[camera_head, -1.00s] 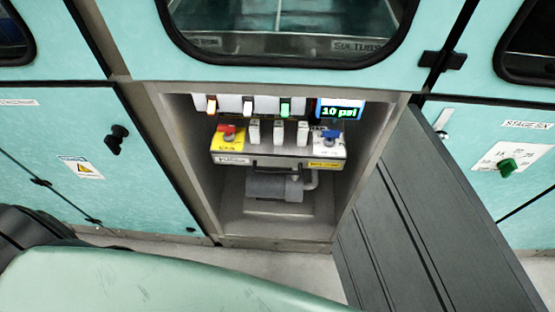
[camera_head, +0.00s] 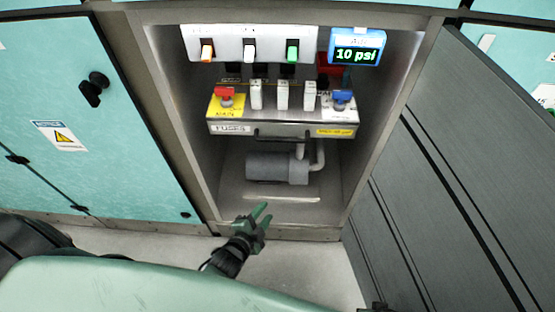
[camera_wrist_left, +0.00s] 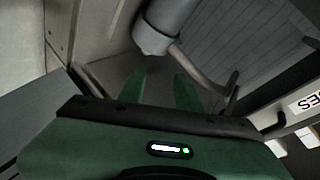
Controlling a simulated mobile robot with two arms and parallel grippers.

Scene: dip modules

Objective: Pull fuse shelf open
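The fuse shelf (camera_head: 290,130) is a metal tray labelled FUSES in the open cabinet, with several white fuses, a red valve knob (camera_head: 225,96) and a blue one (camera_head: 342,97). A dark handle (camera_head: 285,135) runs along its front. My green left gripper (camera_head: 258,215) is below and in front of the shelf, apart from it, with its fingers spread and nothing between them. In the left wrist view its two fingers (camera_wrist_left: 163,88) stand apart. There the shelf's label (camera_wrist_left: 305,103) and part of the handle (camera_wrist_left: 231,85) show at the right.
A grey cylinder with a pipe (camera_head: 275,167) sits under the shelf. Above are a switch panel (camera_head: 250,44) and a display reading 10 psi (camera_head: 356,54). The dark cabinet door (camera_head: 460,150) stands open at the right. Floor in front is clear.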

